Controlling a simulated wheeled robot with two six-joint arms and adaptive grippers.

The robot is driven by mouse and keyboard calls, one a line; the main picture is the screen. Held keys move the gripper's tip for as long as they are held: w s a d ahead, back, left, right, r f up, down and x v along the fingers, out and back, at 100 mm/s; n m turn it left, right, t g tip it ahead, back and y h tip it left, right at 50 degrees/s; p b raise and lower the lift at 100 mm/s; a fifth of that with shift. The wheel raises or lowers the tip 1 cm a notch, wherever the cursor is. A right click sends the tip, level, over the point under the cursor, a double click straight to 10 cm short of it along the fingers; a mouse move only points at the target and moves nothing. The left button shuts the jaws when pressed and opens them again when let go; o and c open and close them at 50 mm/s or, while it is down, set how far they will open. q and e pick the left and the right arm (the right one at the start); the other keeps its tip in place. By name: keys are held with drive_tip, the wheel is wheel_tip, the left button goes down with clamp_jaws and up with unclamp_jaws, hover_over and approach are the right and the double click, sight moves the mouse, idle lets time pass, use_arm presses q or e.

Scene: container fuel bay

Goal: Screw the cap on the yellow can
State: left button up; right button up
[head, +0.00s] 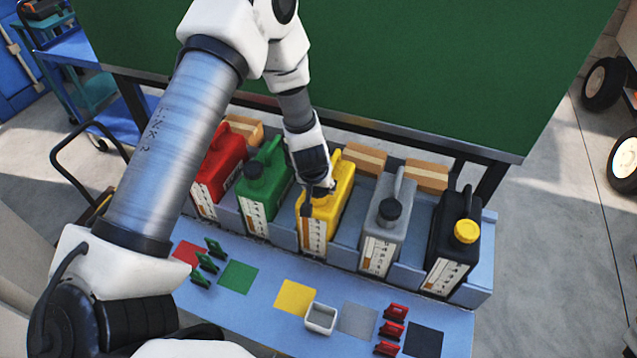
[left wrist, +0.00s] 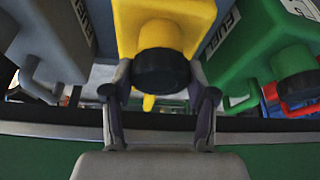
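The yellow can (head: 341,194) stands upright in the middle slot of the rack. In the left wrist view its yellow body (left wrist: 180,17) fills the top middle, and a round black cap (left wrist: 160,70) sits at its mouth. My left gripper (head: 318,190) is over the mouth and hides most of the cap in the head view. In the left wrist view the fingers of my left gripper (left wrist: 160,84) lie on both sides of the black cap and look shut on it. Threads and the cap's seating are hidden. My right gripper is not in view.
A red can (head: 220,165), a green can (head: 266,182), a grey can (head: 384,235) and a black can (head: 447,255) with a yellow cap (head: 467,231) stand beside it. A small bin (head: 320,318), coloured squares and red and green pieces lie in front. A green panel (head: 400,70) rises behind.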

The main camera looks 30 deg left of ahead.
use_arm(q)
drive_tip(key=shift+f+m+h+b, duration=0.1)
drive_tip(key=shift+m+h+b, duration=0.35)
drive_tip(key=shift+m, duration=0.65)
drive_tip(key=shift+c, duration=0.4)
drive_tip(key=shift+m+h+b, duration=0.35)
drive_tip(key=shift+m, duration=0.65)
drive_tip(key=m+h+b, duration=0.1)
drive_tip(key=m+b, duration=0.1)
drive_tip(key=m, duration=0.1)
drive_tip(key=shift+f, duration=0.15)
drive_tip(key=m+h+b, duration=0.1)
drive_tip(key=m+b, duration=0.1)
drive_tip(key=b, duration=0.2)
drive_tip(key=shift+w+m, duration=0.1)
drive_tip(key=shift+m, duration=0.3)
drive_tip(key=m+g+h+b, duration=0.1)
drive_tip(key=m+b, duration=0.1)
drive_tip(key=b, duration=0.5)
drive_tip(key=shift+m+b, duration=0.3)
drive_tip(key=shift+m, duration=0.1)
drive_tip(key=shift+m+g+h+b, duration=0.3)
drive_tip(key=shift+m+b, duration=0.8)
drive_tip(key=shift+b, duration=0.15)
drive_tip(key=o, duration=1.1)
drive_tip(key=shift+r, duration=0.25)
drive_tip(key=shift+o, duration=0.6)
drive_tip(key=shift+d, duration=0.15)
